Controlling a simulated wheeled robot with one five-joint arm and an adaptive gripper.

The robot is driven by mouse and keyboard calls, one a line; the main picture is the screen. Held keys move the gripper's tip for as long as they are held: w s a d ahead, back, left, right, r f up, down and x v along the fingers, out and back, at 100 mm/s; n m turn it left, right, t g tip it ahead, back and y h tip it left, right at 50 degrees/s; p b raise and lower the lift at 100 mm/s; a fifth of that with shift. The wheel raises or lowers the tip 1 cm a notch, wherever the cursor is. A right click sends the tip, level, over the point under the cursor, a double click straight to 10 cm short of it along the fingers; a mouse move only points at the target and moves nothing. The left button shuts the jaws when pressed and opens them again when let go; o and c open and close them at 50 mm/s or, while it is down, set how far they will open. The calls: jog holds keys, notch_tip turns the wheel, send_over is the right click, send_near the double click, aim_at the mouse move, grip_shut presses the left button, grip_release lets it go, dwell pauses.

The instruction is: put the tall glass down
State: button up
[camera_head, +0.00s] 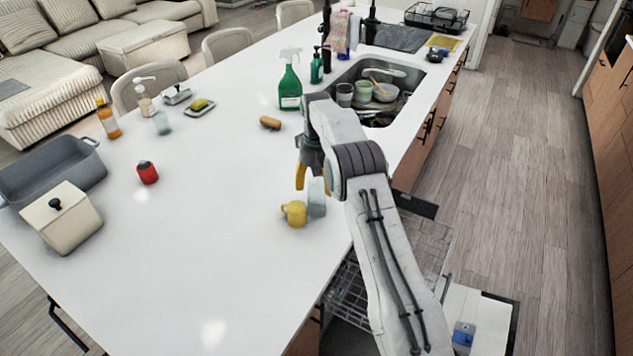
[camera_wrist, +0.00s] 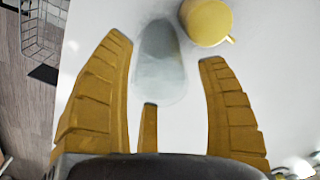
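The tall glass (camera_head: 317,199) is clear and pale blue-grey. It stands on the white island top near the right edge, just right of a yellow mug (camera_head: 294,213). In the wrist view the glass (camera_wrist: 162,65) lies between my yellow fingers, with gaps on both sides, and the mug (camera_wrist: 207,21) is just beyond it to the right. My gripper (camera_head: 313,184) is over the glass from above. In the wrist view my gripper (camera_wrist: 168,50) is open and not closed on the glass. My arm hides part of the area.
An open dishwasher rack (camera_head: 425,245) is below the counter's right edge. The sink (camera_head: 380,85) holds several dishes. A green spray bottle (camera_head: 290,85), a sponge (camera_head: 270,122) and a red can (camera_head: 147,172) stand or lie farther off. The counter's front middle is clear.

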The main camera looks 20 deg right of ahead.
notch_tip(320, 180, up, 8)
jog(key=shift+r+p, duration=0.1)
jog(key=shift+p, duration=0.35)
jog(key=s+r+t, duration=0.3)
jog(key=s+r, duration=1.3)
jog(key=r, duration=0.2)
jog(key=s+f+t, duration=0.1)
jog(key=s+f, duration=0.1)
jog(key=s, duration=1)
jog(key=s+a+f+t, duration=0.1)
jog(key=s+f, duration=0.2)
jog(key=s, duration=1)
jog(key=shift+a+f, duration=0.25)
jog(key=shift+f, duration=0.05)
notch_tip(320, 180, down, 5)
jog(key=b, duration=0.4)
jog(key=shift+w+f+b, duration=0.15)
jog(key=shift+f+b, duration=0.05)
jog(key=shift+b, duration=0.15)
